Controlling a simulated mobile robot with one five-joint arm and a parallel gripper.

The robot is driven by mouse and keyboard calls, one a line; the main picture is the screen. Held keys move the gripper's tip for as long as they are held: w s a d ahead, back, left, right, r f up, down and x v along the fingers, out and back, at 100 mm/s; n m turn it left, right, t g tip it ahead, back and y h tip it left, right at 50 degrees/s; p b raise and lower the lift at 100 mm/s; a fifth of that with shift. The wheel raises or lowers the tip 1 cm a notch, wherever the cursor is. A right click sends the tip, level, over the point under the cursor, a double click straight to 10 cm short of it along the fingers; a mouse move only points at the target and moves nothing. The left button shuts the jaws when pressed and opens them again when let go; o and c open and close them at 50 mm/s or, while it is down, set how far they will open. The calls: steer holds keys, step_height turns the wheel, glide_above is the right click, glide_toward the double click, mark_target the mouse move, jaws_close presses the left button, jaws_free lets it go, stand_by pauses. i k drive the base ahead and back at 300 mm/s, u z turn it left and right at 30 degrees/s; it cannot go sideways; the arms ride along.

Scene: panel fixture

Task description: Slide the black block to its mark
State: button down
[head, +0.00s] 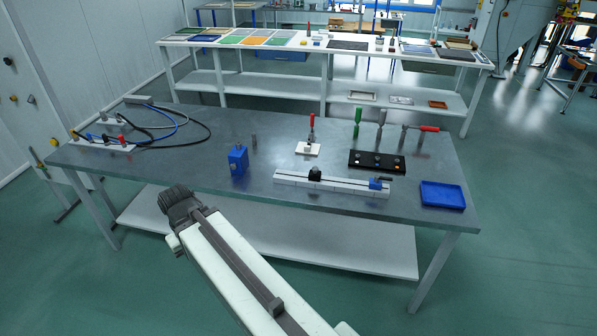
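The black block (315,173) sits on the white slide rail (345,189), left of the rail's middle. The rail lies along the front part of the grey workbench. A blue piece with a dark handle (378,183) sits near the rail's right end. The mark on the rail is too small to make out. My gripper (177,204) is the dark end of my arm, at the left, in front of the bench's front edge. It is well to the left of the block and apart from it. Its fingers cannot be told apart, and I see nothing held.
A blue box-shaped part (238,160) stands left of the rail. A blue tray (442,195) lies at the bench's right corner. A black panel with knobs (377,162) and a red-handled clamp (310,140) are behind the rail. Cables (180,125) lie at the left.

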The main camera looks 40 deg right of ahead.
mark_target(312, 177)
steer(key=u, duration=0.35)
steer(key=i, duration=0.95)
steer(key=u, duration=0.15)
